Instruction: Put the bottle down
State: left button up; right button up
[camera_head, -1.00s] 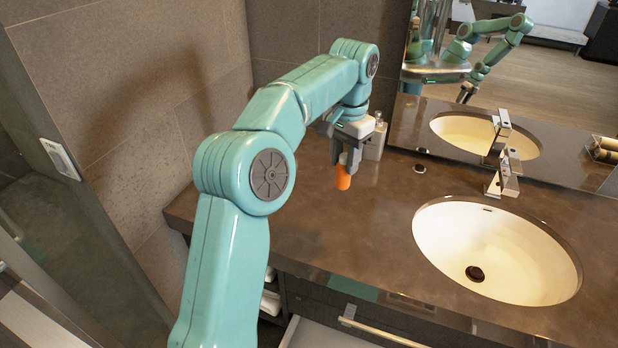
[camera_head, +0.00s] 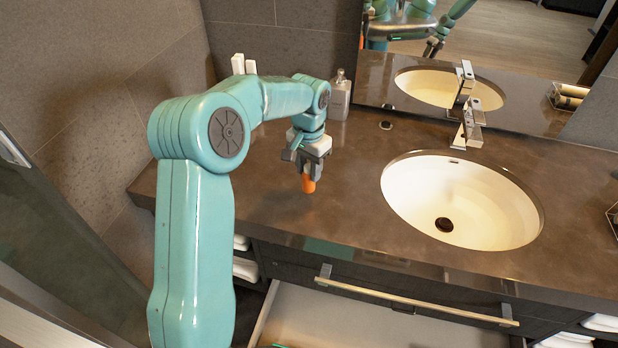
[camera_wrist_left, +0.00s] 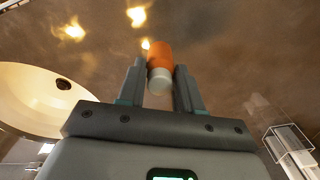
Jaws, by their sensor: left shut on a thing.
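The bottle (camera_head: 308,185) is small and orange. In the wrist view the bottle (camera_wrist_left: 160,62) shows an orange body and a white end toward the gripper. My left gripper (camera_head: 307,171) points down over the brown vanity counter (camera_head: 262,208) and is shut on the bottle, with one finger on each side of it in the wrist view (camera_wrist_left: 160,88). The bottle looks upright and low over the counter, left of the sink. I cannot tell if its lower end touches the counter. My right gripper does not show.
A white sink (camera_head: 455,202) with a chrome faucet (camera_head: 468,128) is to the right. A grey pump dispenser (camera_head: 340,95) stands behind the gripper by the mirror (camera_head: 480,75). A drawer (camera_head: 330,315) below the counter is open. The counter around the bottle is clear.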

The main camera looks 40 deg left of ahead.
aim_at(309, 180)
pick_arm(q)
notch_tip(309, 180, down, 4)
jog(key=shift+d+r, duration=0.1)
jog(key=shift+f, duration=0.25)
jog(key=shift+f, duration=0.15)
jog(key=o, duration=1)
jog(key=shift+o, duration=0.2)
notch_tip(309, 180, up, 12)
jog(key=shift+w+f, duration=0.1)
jog(key=shift+r, duration=0.35)
